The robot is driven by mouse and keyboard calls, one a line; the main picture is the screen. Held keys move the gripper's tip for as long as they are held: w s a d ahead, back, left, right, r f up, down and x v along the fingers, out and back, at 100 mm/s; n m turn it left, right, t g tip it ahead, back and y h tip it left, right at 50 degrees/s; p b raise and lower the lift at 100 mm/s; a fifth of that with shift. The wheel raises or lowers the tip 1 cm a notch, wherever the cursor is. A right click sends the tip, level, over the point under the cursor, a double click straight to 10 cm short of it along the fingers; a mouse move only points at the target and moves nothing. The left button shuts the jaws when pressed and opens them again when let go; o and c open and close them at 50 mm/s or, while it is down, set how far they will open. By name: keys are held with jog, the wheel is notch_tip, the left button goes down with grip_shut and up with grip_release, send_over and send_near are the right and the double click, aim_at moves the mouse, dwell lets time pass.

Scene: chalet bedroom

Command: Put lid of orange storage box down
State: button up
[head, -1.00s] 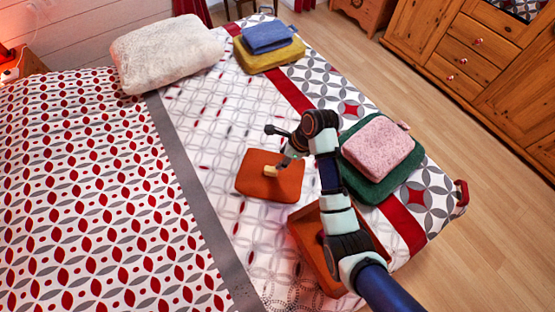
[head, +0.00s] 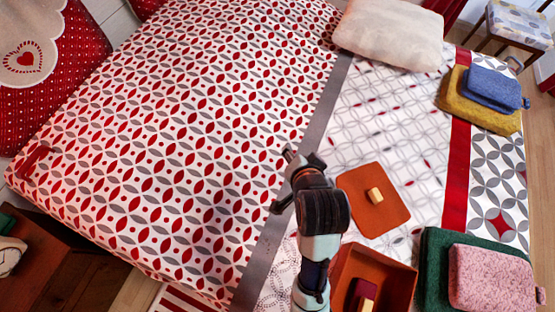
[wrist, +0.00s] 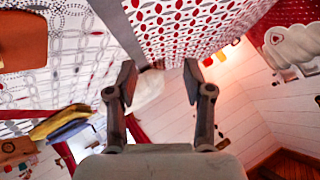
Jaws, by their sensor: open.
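The orange lid (head: 372,212) lies flat on the bed with its pale wooden knob (head: 375,196) facing up. The open orange storage box (head: 346,262) stands just in front of it, with a dark red item (head: 362,294) inside. Part of an orange surface, likely the lid, shows in the wrist view (wrist: 22,42) at the upper left edge. My gripper (wrist: 160,82) is open and empty, its fingers wide apart. In the head view my arm's end is left of the lid, apart from it; the fingertips are hard to make out there.
A green cushion (head: 434,262) with a pink one (head: 492,277) on it lies right of the box. A yellow cushion (head: 480,112) bears a blue one (head: 492,84) farther back. A white pillow (head: 390,32) lies at the back. The patterned bedspread (head: 190,130) to the left is clear.

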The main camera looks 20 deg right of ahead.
jog(key=s+a+r+n+t+y, duration=0.1)
jog(key=s+a+r+n+t, duration=0.1)
jog(key=a+r+n, duration=0.6)
jog(key=a+n+t, duration=0.1)
jog(key=a+n, duration=0.1)
jog(key=a, duration=0.3)
jog(key=shift+s+r+n+y, duration=0.15)
jog(key=shift+s+n+y, duration=0.15)
jog(key=shift+s, duration=0.1)
